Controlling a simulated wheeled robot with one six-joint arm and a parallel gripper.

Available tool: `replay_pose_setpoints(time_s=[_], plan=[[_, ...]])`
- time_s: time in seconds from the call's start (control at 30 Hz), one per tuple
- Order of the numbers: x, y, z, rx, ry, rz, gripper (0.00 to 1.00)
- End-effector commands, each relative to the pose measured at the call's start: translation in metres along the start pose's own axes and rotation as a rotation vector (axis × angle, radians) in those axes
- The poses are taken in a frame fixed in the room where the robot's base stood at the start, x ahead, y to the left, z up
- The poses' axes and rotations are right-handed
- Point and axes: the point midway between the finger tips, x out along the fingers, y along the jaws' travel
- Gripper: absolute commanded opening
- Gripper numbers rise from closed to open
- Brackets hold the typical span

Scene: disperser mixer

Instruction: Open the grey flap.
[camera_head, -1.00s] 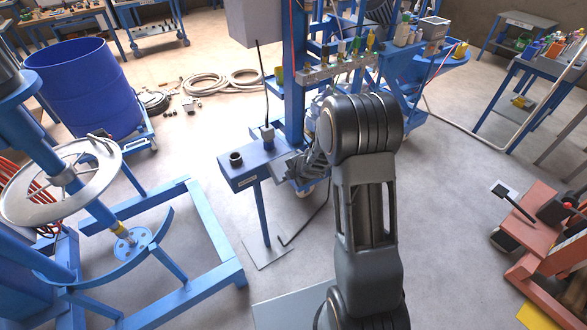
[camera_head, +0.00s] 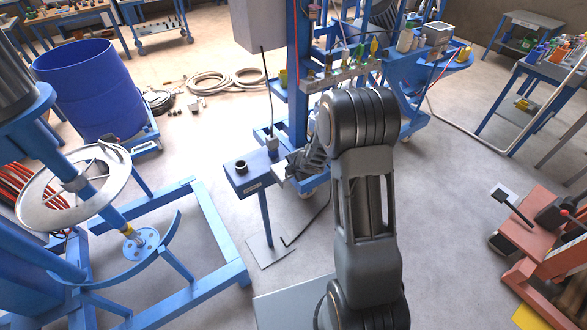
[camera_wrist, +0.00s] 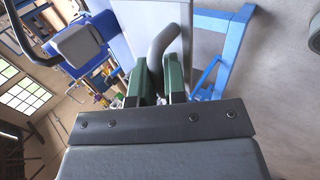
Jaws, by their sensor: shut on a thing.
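In the wrist view the two green-padded fingers of my gripper (camera_wrist: 158,80) are shut on a thick grey curved handle (camera_wrist: 165,40). The handle bends up and to the right from between the fingers. Behind it stands a flat light grey panel, which looks like the grey flap (camera_wrist: 147,22); its far end runs out of the picture. How the handle joins the panel is hidden. The flap cannot be made out there.
A grey box (camera_head: 259,22) hangs above the small table, by a blue column (camera_head: 298,90). A blue frame with a round metal ring (camera_head: 30,205) and a blue drum (camera_head: 90,90) stand at left. A reddish machine (camera_head: 545,235) stands at right. Floor between is mostly clear.

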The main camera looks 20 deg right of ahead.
Motion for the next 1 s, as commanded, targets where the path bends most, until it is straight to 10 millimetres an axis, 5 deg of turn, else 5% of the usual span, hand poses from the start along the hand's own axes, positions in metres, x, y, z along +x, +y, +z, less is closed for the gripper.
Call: replay_pose_setpoints(time_s=[0.43,0.47,0.7,1.0], plan=[[0.0002,0.0015,-0.0012,-0.01,0.004,0.003,0.0],[0.0002,0.0014,-0.0012,-0.01,0.004,0.003,0.14],[0.0,0.0006,0.0,-0.004,0.001,0.001,0.36],[-0.0041,0.0009,0.0006,-0.001,0.0,0.001,0.37]])
